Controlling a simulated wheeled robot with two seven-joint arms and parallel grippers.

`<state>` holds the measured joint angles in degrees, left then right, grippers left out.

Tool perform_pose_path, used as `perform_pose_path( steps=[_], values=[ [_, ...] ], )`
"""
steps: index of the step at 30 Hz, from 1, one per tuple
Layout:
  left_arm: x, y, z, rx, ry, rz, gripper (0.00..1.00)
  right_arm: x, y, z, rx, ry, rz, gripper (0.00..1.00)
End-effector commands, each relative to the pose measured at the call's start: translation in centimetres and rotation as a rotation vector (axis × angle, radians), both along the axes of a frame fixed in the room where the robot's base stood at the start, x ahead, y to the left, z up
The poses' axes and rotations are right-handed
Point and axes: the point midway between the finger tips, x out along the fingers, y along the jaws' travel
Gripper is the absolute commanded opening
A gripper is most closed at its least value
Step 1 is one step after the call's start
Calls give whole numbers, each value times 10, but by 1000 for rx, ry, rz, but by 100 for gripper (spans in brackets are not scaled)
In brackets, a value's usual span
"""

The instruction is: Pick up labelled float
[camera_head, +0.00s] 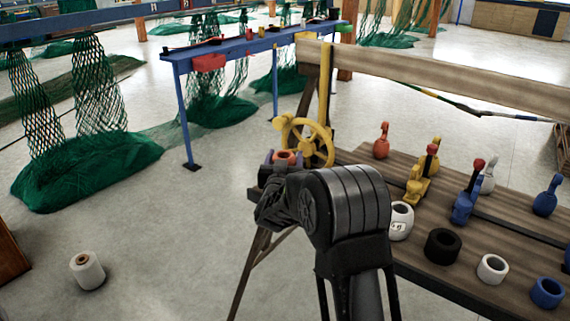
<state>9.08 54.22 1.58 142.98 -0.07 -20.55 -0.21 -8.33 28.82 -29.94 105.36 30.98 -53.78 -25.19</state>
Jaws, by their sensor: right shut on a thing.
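My right gripper (272,172) is beyond my dark arm at the left end of the wooden bench, mostly hidden by the wrist. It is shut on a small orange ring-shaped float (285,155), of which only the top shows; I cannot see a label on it. A white ring-shaped float (400,221) with dark marks like a label stands on the bench, just right of my arm. A black float (443,246), a smaller white float (492,268) and a blue float (547,292) stand along the bench's front. My left gripper is not in view.
The wooden bench (480,236) also holds red, yellow and blue handled tools. A yellow handwheel (308,140) is just behind my right gripper. A wooden beam (430,78) runs behind. A white spool (87,270) stands on open floor; green nets (85,165) lie left.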

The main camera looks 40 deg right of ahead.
Motion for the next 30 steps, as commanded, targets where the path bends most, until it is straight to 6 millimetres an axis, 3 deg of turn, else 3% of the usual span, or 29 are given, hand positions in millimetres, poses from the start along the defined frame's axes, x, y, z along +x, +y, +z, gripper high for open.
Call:
perform_pose_path(
  steps=[6,12,30],
  values=[
    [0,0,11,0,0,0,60,0,0,48,0,-6,0,19],
    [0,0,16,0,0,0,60,0,0,76,1,-4,0,19],
    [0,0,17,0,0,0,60,0,0,80,0,0,0,19]
  ],
)
